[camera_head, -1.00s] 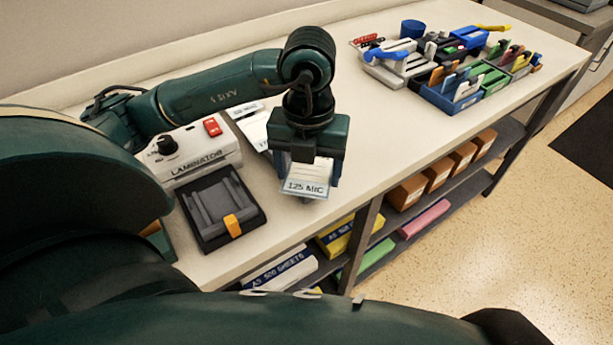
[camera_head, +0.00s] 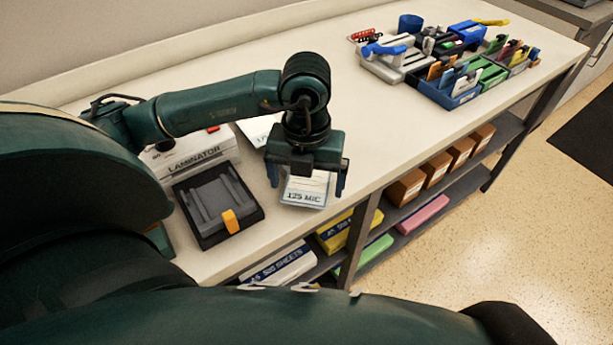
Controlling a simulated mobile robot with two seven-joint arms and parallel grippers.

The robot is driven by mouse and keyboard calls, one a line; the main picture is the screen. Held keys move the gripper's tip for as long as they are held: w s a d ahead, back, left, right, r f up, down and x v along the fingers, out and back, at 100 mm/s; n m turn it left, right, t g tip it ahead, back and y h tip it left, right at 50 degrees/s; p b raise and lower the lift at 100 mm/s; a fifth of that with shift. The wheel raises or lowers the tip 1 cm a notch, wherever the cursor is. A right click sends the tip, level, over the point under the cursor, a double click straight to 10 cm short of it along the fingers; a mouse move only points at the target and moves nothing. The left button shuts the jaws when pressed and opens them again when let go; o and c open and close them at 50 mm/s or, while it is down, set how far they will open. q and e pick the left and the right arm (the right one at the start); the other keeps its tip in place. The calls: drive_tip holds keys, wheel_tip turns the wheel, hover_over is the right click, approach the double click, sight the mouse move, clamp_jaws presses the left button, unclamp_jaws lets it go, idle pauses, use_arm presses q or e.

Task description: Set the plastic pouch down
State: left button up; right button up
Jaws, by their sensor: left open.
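The plastic pouch (camera_head: 305,190), a clear flat packet with white inside and a "125 MIC" label, lies at the front edge of the white worktop (camera_head: 390,150). My left gripper (camera_head: 307,185) is above it, pointing down, with its fingers spread wide on either side of the pouch. The gripper is open and its body hides the pouch's far part. Whether the pouch rests fully flat cannot be told. My right gripper is not in view.
A laminator (camera_head: 190,155) and a black tray with an orange tab (camera_head: 218,205) stand left of the pouch. Another white packet (camera_head: 258,130) lies behind. Stationery organisers (camera_head: 465,85) stand at the far right. The worktop between is clear.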

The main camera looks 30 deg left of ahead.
sight(306, 187)
use_arm(q)
wheel_tip(306, 187, up, 12)
drive_tip(key=p, duration=0.1)
drive_tip(key=shift+r, duration=0.2)
idle(0.3)
idle(0.5)
